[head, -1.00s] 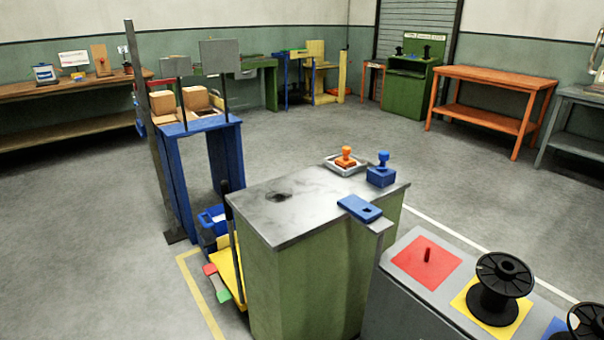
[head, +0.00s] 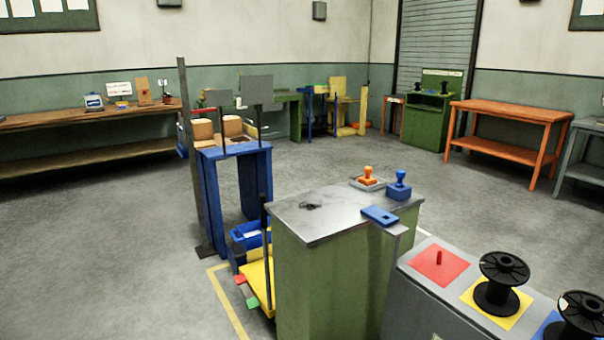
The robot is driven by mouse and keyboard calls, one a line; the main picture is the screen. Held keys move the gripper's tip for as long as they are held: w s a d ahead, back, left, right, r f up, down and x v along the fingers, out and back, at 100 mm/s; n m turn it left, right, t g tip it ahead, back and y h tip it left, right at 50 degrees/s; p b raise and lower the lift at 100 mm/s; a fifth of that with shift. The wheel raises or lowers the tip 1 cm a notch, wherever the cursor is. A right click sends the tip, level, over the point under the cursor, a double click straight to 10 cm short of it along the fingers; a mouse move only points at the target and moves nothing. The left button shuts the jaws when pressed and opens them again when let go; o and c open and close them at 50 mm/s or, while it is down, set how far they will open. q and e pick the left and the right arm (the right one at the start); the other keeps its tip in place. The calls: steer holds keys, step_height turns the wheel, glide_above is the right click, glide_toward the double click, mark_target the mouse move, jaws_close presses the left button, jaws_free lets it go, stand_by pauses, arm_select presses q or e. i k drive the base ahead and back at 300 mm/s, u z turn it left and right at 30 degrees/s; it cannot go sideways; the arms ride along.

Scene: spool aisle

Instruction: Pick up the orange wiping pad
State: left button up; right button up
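The orange wiping pad (head: 368,176), with a knobbed handle, sits in a shallow light grey tray (head: 357,184) at the far edge of the green cabinet's grey top (head: 335,207). A blue block with a similar knob (head: 399,188) stands just right of it. A flat blue piece with a hole (head: 380,215) lies at the cabinet top's right edge. A dark smudge (head: 311,206) marks the top. Neither of my grippers shows in the head view.
A grey bench (head: 425,280) with a red square, a peg and black spools (head: 503,283) adjoins the cabinet at right. A blue stand (head: 209,205) with boxes stands behind left, near a yellow platform (head: 257,281). Open floor (head: 110,240) lies at left.

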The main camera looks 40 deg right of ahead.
mark_target(367, 180)
steer(key=u, duration=0.35)
steer(key=i, duration=1.35)
steer(key=z, duration=0.25)
